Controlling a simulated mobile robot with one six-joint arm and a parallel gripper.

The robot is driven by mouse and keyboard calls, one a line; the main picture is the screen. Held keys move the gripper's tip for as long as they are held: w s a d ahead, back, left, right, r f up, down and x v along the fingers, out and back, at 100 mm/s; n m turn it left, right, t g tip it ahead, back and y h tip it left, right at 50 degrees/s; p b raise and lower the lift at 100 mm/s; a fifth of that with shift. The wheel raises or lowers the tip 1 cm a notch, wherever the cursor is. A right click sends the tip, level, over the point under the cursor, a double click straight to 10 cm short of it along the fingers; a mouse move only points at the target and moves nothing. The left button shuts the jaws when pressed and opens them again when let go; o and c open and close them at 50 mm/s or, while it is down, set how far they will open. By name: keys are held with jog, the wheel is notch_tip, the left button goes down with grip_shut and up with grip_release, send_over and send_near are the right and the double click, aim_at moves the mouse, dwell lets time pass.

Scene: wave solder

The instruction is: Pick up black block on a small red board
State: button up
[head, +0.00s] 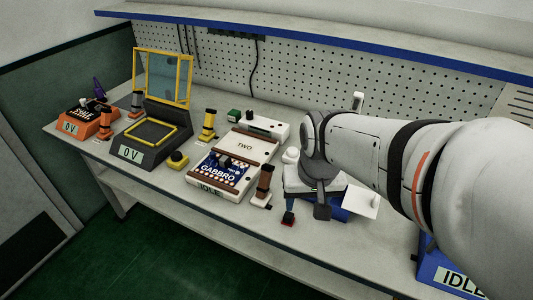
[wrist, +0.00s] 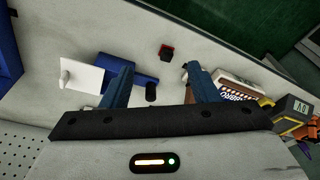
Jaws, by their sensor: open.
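The small red board (wrist: 162,57) with the black block (wrist: 166,51) on it lies on the pale bench, near its front edge. It shows in the wrist view just beyond the gap between my fingertips, nearer the right finger. My gripper (wrist: 158,67) is open with its two blue-grey fingers apart, and nothing is held between them. In the head view the red board (head: 287,223) is small and dark below my wrist, and my arm hides much of the area behind it.
A blue fixture (wrist: 150,80) and a white plate (wrist: 80,78) with a peg lie left of the board in the wrist view. The GABBRO unit (head: 222,170) and a brown clamp (head: 263,184) stand left in the head view. A blue IDLE unit (head: 428,262) is at right.

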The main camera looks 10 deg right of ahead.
aim_at(289, 215)
jog(key=w+f+m, duration=0.1)
jog(key=w+f, duration=0.2)
jog(key=f, duration=0.1)
jog(key=w+f+m+g+b, duration=0.1)
jog(key=w+f+m, duration=0.1)
jog(key=w+f, duration=0.2)
jog(key=w+f+m+g+b, duration=0.1)
jog(key=w+f, duration=0.2)
jog(key=f, duration=0.1)
jog(key=shift+w+m, duration=0.35)
jog(key=shift+m, duration=0.05)
jog(key=f, duration=0.7)
jog(key=shift+w+f, duration=0.25)
jog(key=shift+f, duration=0.1)
grip_shut()
